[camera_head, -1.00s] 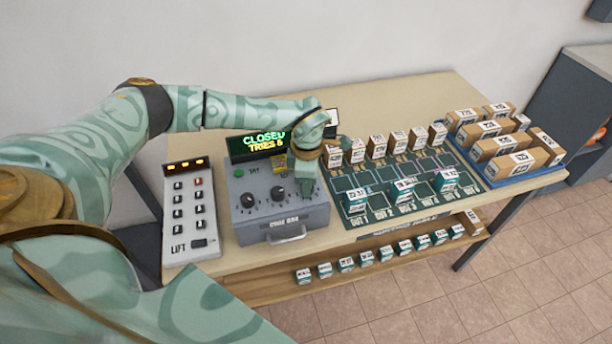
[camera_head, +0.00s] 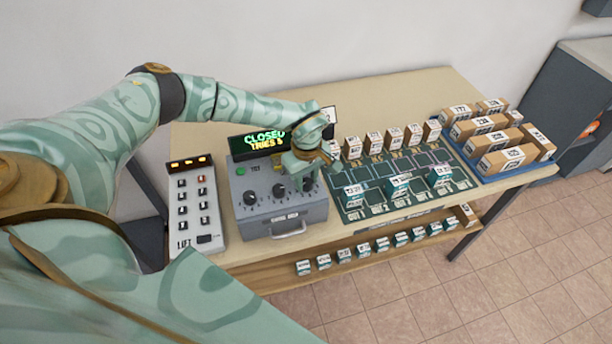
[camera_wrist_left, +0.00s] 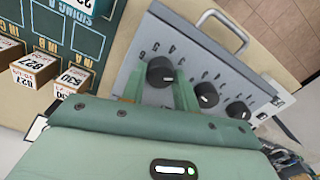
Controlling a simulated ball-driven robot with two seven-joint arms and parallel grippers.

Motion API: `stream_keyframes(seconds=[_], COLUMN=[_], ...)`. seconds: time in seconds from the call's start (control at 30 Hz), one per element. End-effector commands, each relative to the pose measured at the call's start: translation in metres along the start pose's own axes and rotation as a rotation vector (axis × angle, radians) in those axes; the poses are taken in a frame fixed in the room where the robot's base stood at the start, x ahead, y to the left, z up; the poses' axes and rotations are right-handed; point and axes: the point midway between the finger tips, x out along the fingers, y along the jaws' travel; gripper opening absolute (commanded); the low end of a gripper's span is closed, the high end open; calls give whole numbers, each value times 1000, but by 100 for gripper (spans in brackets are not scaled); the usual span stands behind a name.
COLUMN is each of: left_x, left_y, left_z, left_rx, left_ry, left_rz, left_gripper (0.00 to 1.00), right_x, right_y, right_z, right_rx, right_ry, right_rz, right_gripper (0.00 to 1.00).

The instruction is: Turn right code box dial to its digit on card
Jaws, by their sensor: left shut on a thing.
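The grey code box (camera_head: 285,222) sits on the table with a row of black dials on its sloped top. Its display (camera_head: 258,142) reads CLOSED and a TRIES line. My left gripper (camera_head: 303,182) is over the right dial, which it mostly hides in the head view. In the left wrist view the right dial (camera_wrist_left: 160,72) sits between the two green fingers, and my left gripper (camera_wrist_left: 158,92) is shut on it. The middle dial (camera_head: 279,191) and left dial (camera_head: 250,198) stand free. A white card (camera_head: 328,114) shows behind the gripper, its writing unreadable. My right gripper is out of view.
A LIFT keypad (camera_head: 195,208) stands close left of the code box. To the right lie a dark green sorting board (camera_head: 410,212) with small boxes and a blue tray (camera_head: 508,172) of parcels. Bare tabletop (camera_head: 390,95) lies behind.

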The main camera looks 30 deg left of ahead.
Motion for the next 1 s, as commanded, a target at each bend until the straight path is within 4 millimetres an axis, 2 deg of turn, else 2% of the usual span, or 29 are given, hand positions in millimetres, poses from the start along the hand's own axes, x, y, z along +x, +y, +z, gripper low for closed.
stream_keyframes(seconds=[0.43, 1.0], left_x=[-1, 0], left_y=[1, 0], left_z=[1, 2], left_rx=[260, 313], left_ry=[-2, -3], left_rz=[2, 0], left_gripper=[7, 7], right_x=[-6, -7], right_y=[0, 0], right_z=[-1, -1], right_rx=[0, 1], right_ry=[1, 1], right_rz=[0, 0], right_gripper=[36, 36])
